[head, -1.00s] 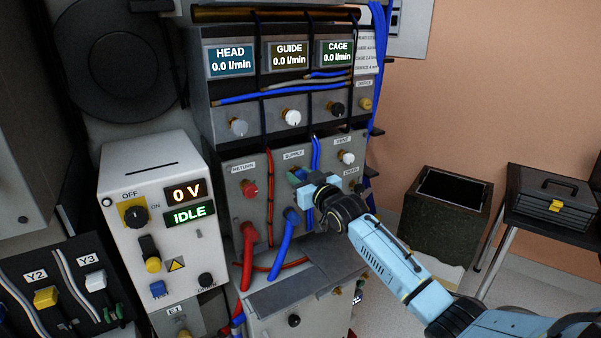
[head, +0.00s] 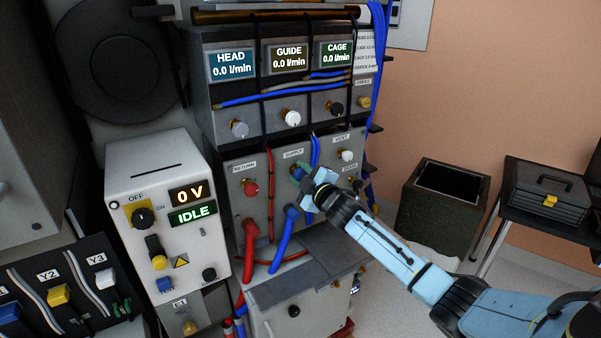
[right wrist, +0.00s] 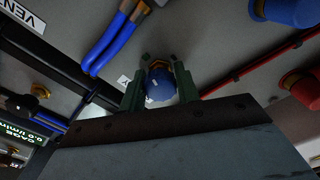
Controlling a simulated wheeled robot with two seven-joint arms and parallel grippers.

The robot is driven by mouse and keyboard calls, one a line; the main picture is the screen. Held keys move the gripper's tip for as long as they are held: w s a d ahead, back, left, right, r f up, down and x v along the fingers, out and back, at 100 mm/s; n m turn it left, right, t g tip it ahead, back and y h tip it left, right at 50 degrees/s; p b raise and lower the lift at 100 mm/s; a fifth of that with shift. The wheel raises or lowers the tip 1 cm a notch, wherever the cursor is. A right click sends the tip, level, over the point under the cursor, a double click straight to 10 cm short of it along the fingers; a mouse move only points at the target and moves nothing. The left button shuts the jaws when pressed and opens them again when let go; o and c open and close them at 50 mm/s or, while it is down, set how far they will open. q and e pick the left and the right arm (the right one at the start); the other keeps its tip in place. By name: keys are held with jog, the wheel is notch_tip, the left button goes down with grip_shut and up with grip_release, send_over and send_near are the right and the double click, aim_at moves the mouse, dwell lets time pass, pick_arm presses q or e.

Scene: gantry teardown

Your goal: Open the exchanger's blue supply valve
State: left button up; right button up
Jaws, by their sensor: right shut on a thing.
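The blue supply valve knob shows in the head view (head: 299,173) below the SUPPLY label, mostly behind my right gripper (head: 306,181). In the right wrist view the blue knob (right wrist: 160,87) sits between the two dark green fingers of my right gripper (right wrist: 160,92), one on each side. The gripper is shut on the knob, which is still on the grey panel (head: 262,158). A small white mark shows beside the knob. I cannot tell from the picture how far the knob is turned. My left gripper is not in view.
The red RETURN knob (head: 251,189) is to the left and the white VENT knob (head: 346,155) to the right. Blue and red hoses hang below. The HEAD display (head: 232,65) reads 0.0 l/min, as do GUIDE and CAGE. A power box (head: 165,215) reads 0 V, IDLE.

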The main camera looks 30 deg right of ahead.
jog(key=shift+n, duration=1.9)
jog(key=o, duration=1)
jog(key=shift+s, duration=0.1)
jog(key=s, duration=1.3)
jog(key=shift+s+a+p, duration=0.1)
jog(key=shift+p, duration=0.3)
